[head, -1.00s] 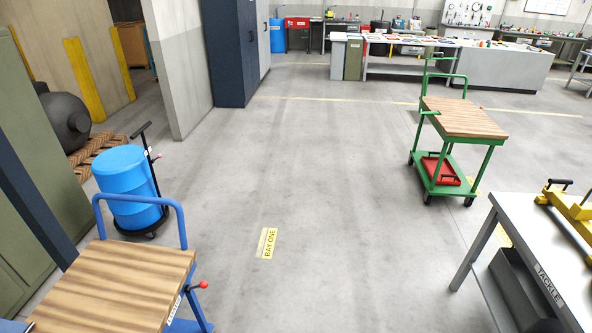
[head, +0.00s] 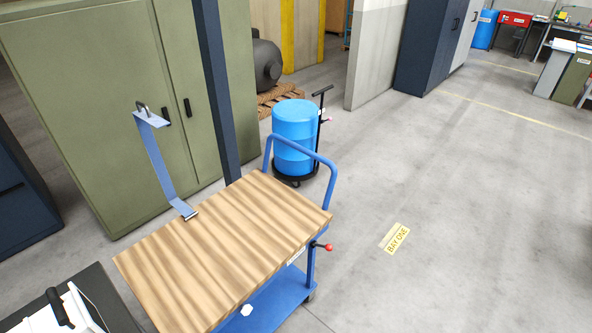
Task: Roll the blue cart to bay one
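The blue cart (head: 225,245) stands at the lower centre of the head view. It has a striped wooden top, a blue lower deck (head: 265,309) and a curved blue push handle (head: 322,160) at its far end. A red-knobbed lever (head: 327,247) sticks out from its right side below the top. The yellow floor label BAY ONE (head: 396,238) lies on the floor to the right of the cart, apart from it. Neither of my grippers is in view.
A blue drum (head: 296,135) on a wheeled dolly stands just beyond the cart handle. A green cabinet (head: 90,110) and a dark post (head: 213,80) stand left of it. A blue strap (head: 165,170) rises by the cart's left edge. The floor right of the cart is clear.

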